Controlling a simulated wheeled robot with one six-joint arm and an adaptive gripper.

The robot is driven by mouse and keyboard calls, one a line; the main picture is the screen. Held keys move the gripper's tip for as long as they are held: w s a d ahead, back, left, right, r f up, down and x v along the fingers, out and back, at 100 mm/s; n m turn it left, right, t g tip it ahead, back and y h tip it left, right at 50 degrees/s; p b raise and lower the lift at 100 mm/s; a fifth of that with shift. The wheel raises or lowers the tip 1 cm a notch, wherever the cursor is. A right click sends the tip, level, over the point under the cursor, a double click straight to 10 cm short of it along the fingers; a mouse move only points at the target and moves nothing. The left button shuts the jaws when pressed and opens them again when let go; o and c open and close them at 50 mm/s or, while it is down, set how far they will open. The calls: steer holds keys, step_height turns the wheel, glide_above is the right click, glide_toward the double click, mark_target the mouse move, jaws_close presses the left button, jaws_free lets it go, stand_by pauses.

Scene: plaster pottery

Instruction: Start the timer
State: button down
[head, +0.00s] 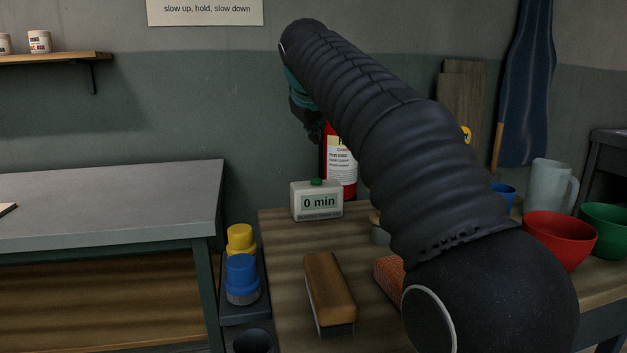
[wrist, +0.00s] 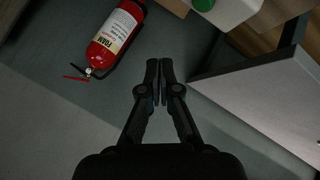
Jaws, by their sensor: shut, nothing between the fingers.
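The timer (head: 317,206) is a pale box reading "0 min", with a green button (head: 316,182) on top. It stands at the far left corner of the wooden table (head: 285,260). In the wrist view, part of the timer (wrist: 236,10) shows at the top edge, with its green button (wrist: 204,4) cut off by the frame. My gripper (wrist: 160,68) is shut and empty, with the timer beyond its tips to the upper right. In the head view, my gripper (head: 314,131) is above the timer, apart from it and partly hidden by my arm.
A red fire extinguisher (head: 341,165) stands behind the timer; it also shows in the wrist view (wrist: 116,36). A grey-topped table (head: 110,200) is to the left. A wooden-topped block (head: 329,285), blue jar (head: 242,278) and red bowl (head: 558,240) are nearer.

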mark_target(315, 180)
steer(key=shift+f+b, duration=1.85)
steer(key=shift+f, duration=1.4)
steer(key=shift+f, duration=0.1)
steer(key=shift+f, duration=0.3)
steer(key=shift+f+b, duration=0.4)
steer(key=shift+f, duration=0.05)
steer(key=shift+r, duration=0.15)
steer(key=shift+r+p, duration=0.7)
steer(key=shift+p, duration=0.25)
step_height(315, 180, up, 3)
steer(key=p, duration=0.2)
steer(key=shift+f+p, duration=0.1)
steer(key=shift+p, duration=0.3)
steer(key=shift+r, duration=1.1)
